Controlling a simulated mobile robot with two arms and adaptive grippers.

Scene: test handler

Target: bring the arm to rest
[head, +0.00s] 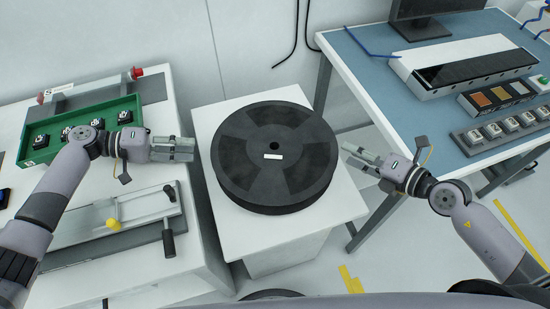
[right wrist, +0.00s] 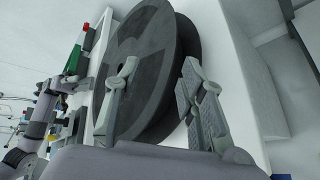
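My left gripper (head: 188,148) hangs over the right part of the left bench, pointing right, left of the big black reel. Its fingers lie near each other with nothing seen in them; whether they are apart is unclear. My right gripper (head: 349,153) is in the gap between the reel's stand and the blue-topped table, pointing left toward the reel. In the right wrist view its two fingers (right wrist: 157,80) are spread, with nothing held between them and the reel behind.
The black reel (head: 230,155) lies flat on a white stand (head: 345,203). The left bench (head: 180,90) holds a green tray (head: 28,152) of small black parts and a slide fixture (head: 145,203) with a yellow knob. The blue-topped table (head: 370,65) carries long fixtures and blocks.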

